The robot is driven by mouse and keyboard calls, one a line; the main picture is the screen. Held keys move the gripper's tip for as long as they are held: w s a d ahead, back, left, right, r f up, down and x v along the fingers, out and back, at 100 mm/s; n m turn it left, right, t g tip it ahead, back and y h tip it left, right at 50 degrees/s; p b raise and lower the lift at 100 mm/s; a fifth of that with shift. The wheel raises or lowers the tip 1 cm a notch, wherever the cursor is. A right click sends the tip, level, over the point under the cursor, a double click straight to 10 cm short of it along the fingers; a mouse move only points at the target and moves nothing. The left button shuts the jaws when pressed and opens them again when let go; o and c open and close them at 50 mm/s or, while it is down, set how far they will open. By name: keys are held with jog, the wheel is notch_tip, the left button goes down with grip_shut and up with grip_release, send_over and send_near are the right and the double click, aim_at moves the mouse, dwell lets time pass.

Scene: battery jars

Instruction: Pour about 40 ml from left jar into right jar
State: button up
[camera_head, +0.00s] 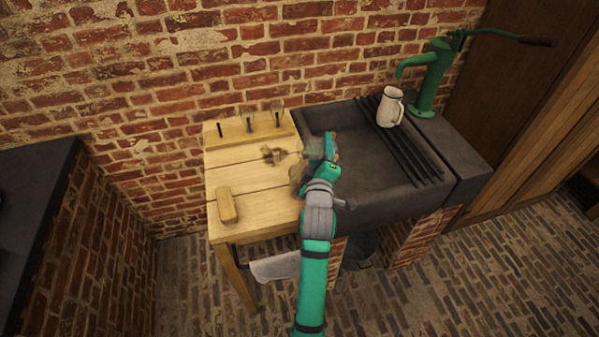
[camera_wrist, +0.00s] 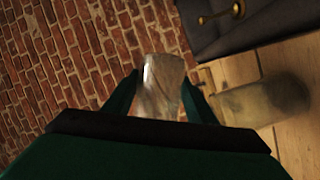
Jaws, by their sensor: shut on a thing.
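My gripper (camera_wrist: 160,92) is shut on a clear, cloudy-looking glass jar (camera_wrist: 162,80). In the wrist view the held jar's long axis lies across that of a second jar (camera_wrist: 268,98), so it is strongly tilted relative to it. The second jar is to the right of the gripper in that view, apart from the held jar, over the wooden tabletop. In the head view my gripper (camera_head: 322,148) is at the table's right edge by the sink. The jars are small and blurred there, and I cannot tell liquid levels or any stream.
The wooden table (camera_head: 235,180) carries a wooden block (camera_head: 227,205) and a back rack (camera_head: 230,129) with small glass items. A dark stone sink (camera_head: 375,165) adjoins on the right, with a white jug (camera_head: 390,107) and green pump (camera_head: 427,80). A brick wall stands behind.

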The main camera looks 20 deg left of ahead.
jog(key=shift+w+d+r+n+t, duration=0.15)
jog(key=shift+r+n+t, duration=0.15)
jog(key=shift+r+n, duration=0.15)
dwell(0.3)
jog(key=shift+w, duration=0.15)
jog(key=shift+w+d, duration=0.15)
jog(key=shift+d, duration=0.25)
jog(key=shift+w+n, duration=0.2)
jog(key=shift+n, duration=0.05)
dwell(0.4)
